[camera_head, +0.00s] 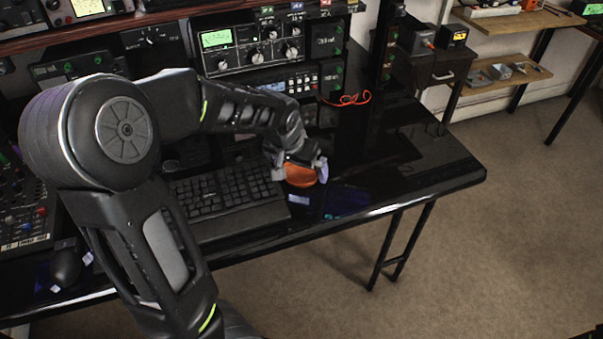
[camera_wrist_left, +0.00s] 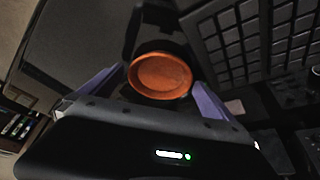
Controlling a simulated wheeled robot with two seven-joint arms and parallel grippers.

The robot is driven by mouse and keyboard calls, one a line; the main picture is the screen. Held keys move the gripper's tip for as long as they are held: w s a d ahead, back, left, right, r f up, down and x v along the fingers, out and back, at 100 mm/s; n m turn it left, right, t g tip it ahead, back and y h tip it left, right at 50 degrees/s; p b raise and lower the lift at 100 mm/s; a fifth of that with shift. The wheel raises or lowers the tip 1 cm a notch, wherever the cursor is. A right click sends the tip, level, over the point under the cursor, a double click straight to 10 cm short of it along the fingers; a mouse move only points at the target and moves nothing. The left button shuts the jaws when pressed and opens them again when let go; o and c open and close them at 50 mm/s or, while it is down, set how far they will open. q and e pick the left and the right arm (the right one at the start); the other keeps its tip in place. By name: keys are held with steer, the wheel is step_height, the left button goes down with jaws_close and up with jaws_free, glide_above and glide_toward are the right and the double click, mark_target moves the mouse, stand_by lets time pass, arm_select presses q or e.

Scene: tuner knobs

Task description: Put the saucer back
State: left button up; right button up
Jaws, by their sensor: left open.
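The orange saucer (camera_head: 301,176) is at the right end of the keyboard, over the black desk. It also shows in the left wrist view (camera_wrist_left: 160,76), round and shallow, with a dark shape around its edge. My left gripper (camera_head: 300,169) is right at the saucer, with one finger on each side of it. In the left wrist view the jaws (camera_wrist_left: 155,95) stand wide apart, with the saucer between and beyond the pale purple finger pads. I cannot tell whether a pad touches it. My right gripper is not in view.
The black keyboard (camera_head: 222,193) lies just left of the saucer. Radio gear (camera_head: 252,45) with knobs stands at the back, with a red cable (camera_head: 347,100) beside it. The glossy desk (camera_head: 420,160) is mostly clear to the right, up to its edge.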

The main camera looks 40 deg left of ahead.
mark_target(300, 175)
arm_select(q)
steer(key=shift+w+f, duration=0.15)
steer(key=shift+f, duration=0.2)
stand_by(0.3)
steer(key=shift+r, duration=0.1)
steer(key=c, duration=1.7)
step_height(300, 175, up, 10)
steer(key=p, duration=0.1)
